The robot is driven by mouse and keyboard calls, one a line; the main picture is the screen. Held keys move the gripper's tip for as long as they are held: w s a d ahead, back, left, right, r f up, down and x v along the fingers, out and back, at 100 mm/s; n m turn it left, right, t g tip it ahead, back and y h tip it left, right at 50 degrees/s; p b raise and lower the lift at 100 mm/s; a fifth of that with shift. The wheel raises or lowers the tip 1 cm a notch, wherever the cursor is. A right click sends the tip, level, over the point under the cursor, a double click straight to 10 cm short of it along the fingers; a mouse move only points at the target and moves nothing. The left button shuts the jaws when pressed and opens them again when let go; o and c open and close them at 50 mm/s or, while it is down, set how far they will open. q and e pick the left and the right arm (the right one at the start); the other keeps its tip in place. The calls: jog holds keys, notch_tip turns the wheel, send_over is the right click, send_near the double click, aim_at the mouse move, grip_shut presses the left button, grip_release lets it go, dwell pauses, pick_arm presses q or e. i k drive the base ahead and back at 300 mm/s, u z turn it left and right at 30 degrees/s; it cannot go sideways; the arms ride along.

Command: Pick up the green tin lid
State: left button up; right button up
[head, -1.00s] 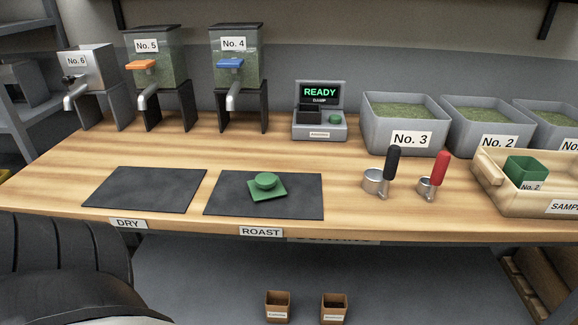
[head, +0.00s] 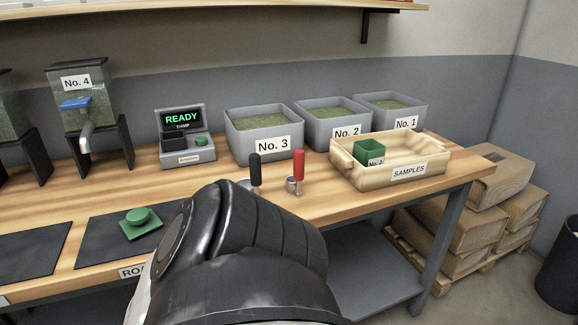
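The green tin lid (head: 139,220) is a square green plate with a round raised knob. It lies on the dark ROAST mat (head: 100,251) at the left of the head view. One of my arms fills the lower middle of the view and covers part of the mat's right side and the bench's front edge. Neither gripper shows, so I cannot see what they hold. A green open tin (head: 369,153) labelled No. 2 stands in the wooden SAMPLES tray (head: 434,167).
A black-handled scoop (head: 255,171) and a red-handled scoop (head: 298,173) stand behind my arm. A READY meter (head: 184,143) and grey bins No. 3 (head: 272,145), No. 2 (head: 346,131) and No. 1 (head: 405,124) line the back. Dispenser No. 4 (head: 82,107) is at left.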

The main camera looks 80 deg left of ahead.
aim_at(139, 222)
jog(key=z, duration=0.05)
jog(key=k, duration=1.15)
jog(key=u, duration=0.15)
